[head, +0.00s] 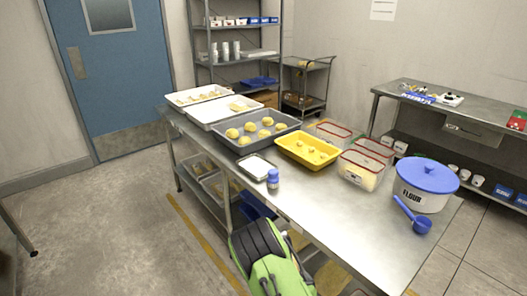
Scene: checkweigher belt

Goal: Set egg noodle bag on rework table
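I cannot make out an egg noodle bag for certain in the head view. A steel worktable (392,252) fills the middle, and a second steel table (392,90) stands against the right wall. No label shows which, if either, is the rework table. A small red and green item (517,121) lies on the wall table at the right picture edge, too small to identify. My green and black arm shows at the bottom, in front of the near side of the worktable. My gripper's fingers do not show.
The worktable holds white trays (199,94), a grey tray of dough balls (286,129), a yellow tub (308,152), red-rimmed clear boxes (357,172), a flour pot (421,195), a blue scoop (420,224) and a blue jar (273,179). Its near right end is bare.

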